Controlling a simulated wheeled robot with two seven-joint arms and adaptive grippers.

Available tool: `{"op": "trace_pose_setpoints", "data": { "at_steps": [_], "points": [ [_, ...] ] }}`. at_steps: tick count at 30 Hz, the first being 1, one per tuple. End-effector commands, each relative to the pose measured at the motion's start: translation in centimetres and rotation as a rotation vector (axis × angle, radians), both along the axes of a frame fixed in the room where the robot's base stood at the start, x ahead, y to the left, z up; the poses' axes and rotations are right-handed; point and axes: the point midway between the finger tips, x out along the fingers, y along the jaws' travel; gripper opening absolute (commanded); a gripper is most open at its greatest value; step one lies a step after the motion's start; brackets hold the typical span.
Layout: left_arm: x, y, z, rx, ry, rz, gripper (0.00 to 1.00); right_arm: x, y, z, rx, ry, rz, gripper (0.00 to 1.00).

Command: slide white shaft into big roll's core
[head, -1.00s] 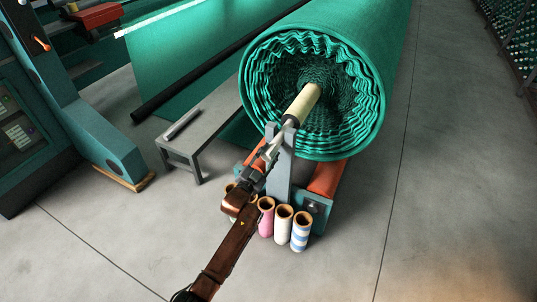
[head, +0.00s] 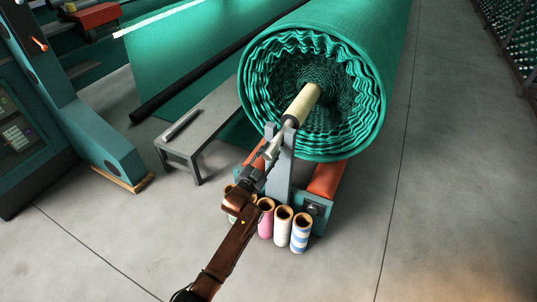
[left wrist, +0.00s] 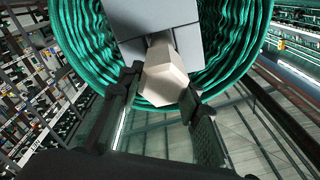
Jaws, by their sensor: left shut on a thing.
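The big roll (head: 372,70) of green netting lies with its near end facing me. Its cream core (head: 302,101) sticks out of the middle of that end. My left gripper (head: 268,157) is shut on the near end of the white shaft (head: 274,143). The shaft slants up past the grey forked post (head: 279,180) in line with the core. The post and the core's dark rim hide whether its far end is inside. In the left wrist view the shaft's blocky pale end (left wrist: 165,77) sits between the fingers (left wrist: 158,98). My right gripper is not in view.
Several small yarn cones, among them a white one (head: 283,220), stand at the post's foot. A grey bench (head: 215,117) with a short metal bar stands left of the roll. A teal machine (head: 95,140) is further left. The floor at right is clear.

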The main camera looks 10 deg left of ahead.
Motion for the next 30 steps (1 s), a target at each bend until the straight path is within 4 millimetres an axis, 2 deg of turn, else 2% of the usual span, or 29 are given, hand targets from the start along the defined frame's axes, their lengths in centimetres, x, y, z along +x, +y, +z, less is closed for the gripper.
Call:
{"op": "trace_pose_setpoints", "data": {
  "at_steps": [1,30],
  "points": [
    [0.2,-0.2,0.7,-0.003,-0.014,-0.002,0.00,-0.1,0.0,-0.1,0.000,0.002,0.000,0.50],
    [2.4,-1.0,0.8,-0.003,-0.014,-0.003,0.00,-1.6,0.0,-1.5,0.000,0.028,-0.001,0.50]
  ]
}}
